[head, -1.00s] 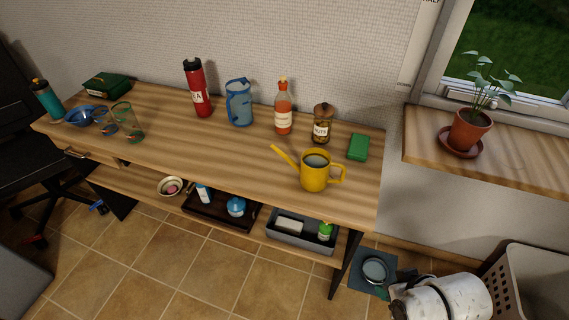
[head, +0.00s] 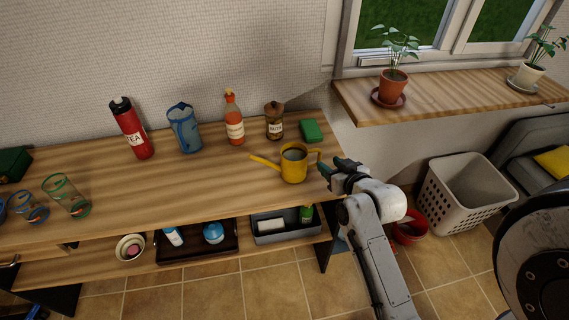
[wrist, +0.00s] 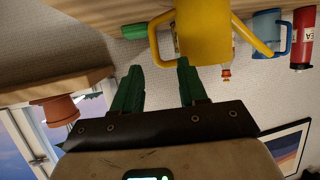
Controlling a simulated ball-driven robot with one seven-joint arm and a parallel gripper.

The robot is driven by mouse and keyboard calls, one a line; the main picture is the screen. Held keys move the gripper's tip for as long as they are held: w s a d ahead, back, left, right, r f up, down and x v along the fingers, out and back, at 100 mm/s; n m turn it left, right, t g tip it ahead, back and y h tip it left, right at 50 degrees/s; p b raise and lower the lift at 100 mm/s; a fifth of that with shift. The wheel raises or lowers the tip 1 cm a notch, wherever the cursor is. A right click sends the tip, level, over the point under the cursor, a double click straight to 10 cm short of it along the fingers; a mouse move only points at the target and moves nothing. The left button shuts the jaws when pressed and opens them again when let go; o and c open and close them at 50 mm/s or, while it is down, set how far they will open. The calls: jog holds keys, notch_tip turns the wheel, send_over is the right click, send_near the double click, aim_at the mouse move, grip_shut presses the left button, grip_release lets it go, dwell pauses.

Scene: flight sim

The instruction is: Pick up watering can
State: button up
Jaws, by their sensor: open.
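The yellow watering can (head: 293,166) stands upright on the wooden table near its right end. Its spout points left and its handle faces right, towards my gripper. My gripper (head: 326,168) is at the table's right edge, close beside the handle. In the wrist view, which is upside down, the can (wrist: 204,32) is just ahead of the green fingers. My gripper (wrist: 158,66) is open and empty there, with the handle in front of the gap between the fingertips. I cannot tell whether a finger touches the handle. In the head view the gripper partly hides the handle.
A green block (head: 311,131), a brown jar (head: 274,122) and an orange bottle (head: 234,122) stand behind the can. The windowsill with a potted plant (head: 392,86) is behind and right. A laundry basket (head: 464,194) stands on the floor at right.

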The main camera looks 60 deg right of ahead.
aim_at(319, 155)
jog(key=x, duration=0.3)
jog(key=shift+w+f, duration=0.1)
jog(key=shift+s+d+p+x, duration=0.1)
jog(key=shift+d+x, duration=0.05)
jog(key=shift+x, duration=0.75)
jog(key=shift+s+d+p+x, duration=0.1)
jog(key=shift+s+p+x, duration=0.05)
jog(key=shift+x, duration=0.7)
jog(key=shift+s+d+p+x, duration=0.1)
jog(key=shift+d+x, duration=0.05)
jog(key=shift+x, duration=0.75)
grip_shut()
